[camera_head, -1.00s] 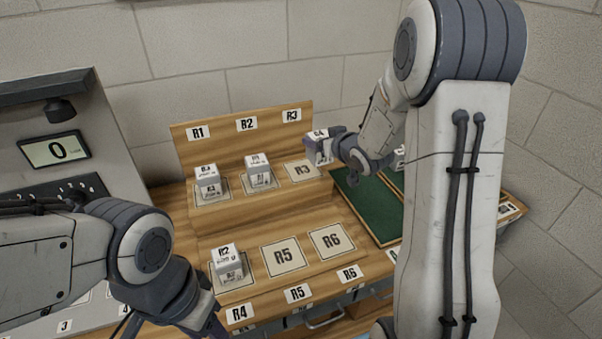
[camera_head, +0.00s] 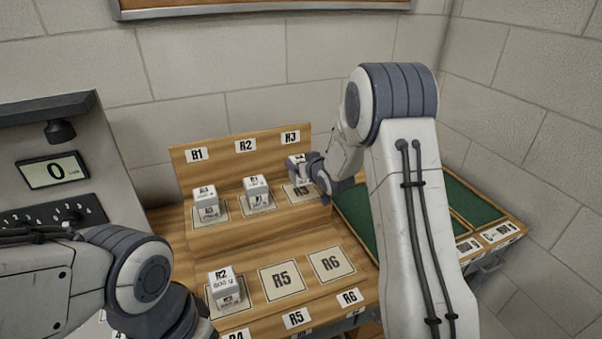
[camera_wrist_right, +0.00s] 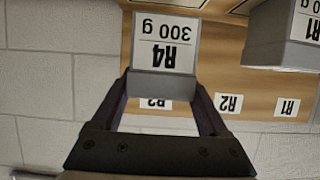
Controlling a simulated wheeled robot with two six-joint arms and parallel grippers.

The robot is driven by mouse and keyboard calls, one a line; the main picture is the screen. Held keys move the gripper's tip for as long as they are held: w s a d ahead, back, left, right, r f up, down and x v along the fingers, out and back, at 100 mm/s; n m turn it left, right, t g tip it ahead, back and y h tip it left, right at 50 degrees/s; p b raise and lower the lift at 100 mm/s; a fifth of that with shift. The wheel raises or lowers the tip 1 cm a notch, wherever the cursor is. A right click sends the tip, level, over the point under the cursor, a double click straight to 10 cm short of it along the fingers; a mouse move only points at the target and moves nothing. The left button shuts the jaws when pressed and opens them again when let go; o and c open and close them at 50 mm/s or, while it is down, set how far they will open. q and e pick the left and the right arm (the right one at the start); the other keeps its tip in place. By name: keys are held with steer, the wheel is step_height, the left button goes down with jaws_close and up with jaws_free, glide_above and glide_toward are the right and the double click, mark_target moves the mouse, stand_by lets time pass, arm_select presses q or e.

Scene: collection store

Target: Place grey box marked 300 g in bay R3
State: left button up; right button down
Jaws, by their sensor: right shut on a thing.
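My right gripper (camera_head: 308,168) is shut on the grey box (camera_head: 294,165). The right wrist view shows this box (camera_wrist_right: 164,42) between the fingers (camera_wrist_right: 163,85), with a white label reading R4, 300 g, upside down in the picture. Bay R3 (camera_head: 301,194) is a pale marked square on the upper step of the wooden rack.
Boxes stand in bay R1 (camera_head: 207,201), bay R2 (camera_head: 256,188) and bay R4 (camera_head: 224,286). Bays R5 (camera_head: 283,281) and R6 (camera_head: 331,264) are empty. A green-lined tray (camera_head: 473,203) is right of the rack. A display device (camera_head: 54,171) reading 0 stands left.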

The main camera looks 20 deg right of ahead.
step_height(320, 180, down, 4)
steer(key=shift+r+p, duration=0.25)
steer(key=shift+p, duration=0.15)
steer(key=shift+f, duration=0.15)
steer(key=shift+f+b, duration=0.2)
steer(key=shift+b, duration=0.1)
jaws_free()
steer(key=shift+r, duration=0.1)
